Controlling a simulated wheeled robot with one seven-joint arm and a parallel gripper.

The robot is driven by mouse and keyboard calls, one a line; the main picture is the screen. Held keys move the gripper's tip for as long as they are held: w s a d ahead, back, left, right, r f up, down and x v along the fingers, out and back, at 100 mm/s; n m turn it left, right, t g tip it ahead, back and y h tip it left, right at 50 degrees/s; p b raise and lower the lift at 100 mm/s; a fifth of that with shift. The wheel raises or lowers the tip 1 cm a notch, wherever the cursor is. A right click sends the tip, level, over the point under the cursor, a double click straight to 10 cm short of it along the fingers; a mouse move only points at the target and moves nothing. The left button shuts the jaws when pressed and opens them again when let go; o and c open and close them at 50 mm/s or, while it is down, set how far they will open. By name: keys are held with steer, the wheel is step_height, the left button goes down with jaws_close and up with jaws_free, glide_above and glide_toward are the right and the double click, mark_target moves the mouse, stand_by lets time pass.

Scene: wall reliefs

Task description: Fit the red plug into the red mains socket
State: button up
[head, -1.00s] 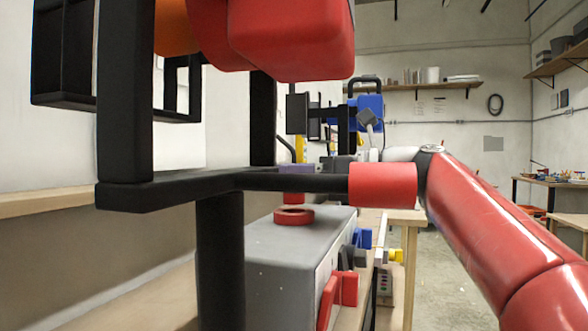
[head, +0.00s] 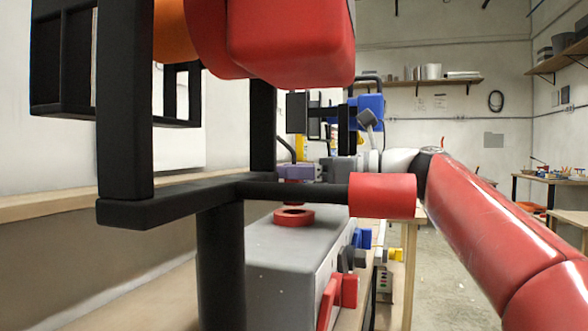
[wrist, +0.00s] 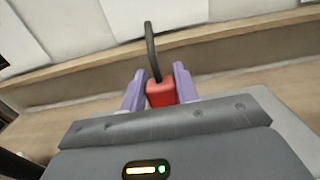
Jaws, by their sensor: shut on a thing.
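The red plug (wrist: 160,94) is held between the purple fingers of my gripper (wrist: 160,88) in the wrist view, with a black cable loop rising from it. In the head view my gripper (head: 297,173) is above the grey box, and a little red of the plug (head: 292,183) shows under the fingers, partly hidden by a black bar. The red mains socket (head: 294,217) is a round red ring with a recessed middle on top of the grey box. The plug appears above the socket, with a gap; exact alignment cannot be told. The socket is not visible in the wrist view.
The grey box (head: 275,262) stands on a wooden bench (head: 150,290) along the wall. Red pieces (head: 345,290) and blue pieces (head: 361,238) stick out from its right side, with a yellow piece (head: 397,255) beyond. Open floor lies to the right.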

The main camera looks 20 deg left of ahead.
steer(key=shift+f+b, duration=1.05)
steer(key=shift+f, duration=0.4)
steer(key=o, duration=1.1)
steer(key=shift+c, duration=0.2)
steer(key=shift+r, duration=0.1)
steer(key=d, duration=0.7)
steer(key=shift+s+d, duration=0.3)
steer(key=shift+d, duration=0.1)
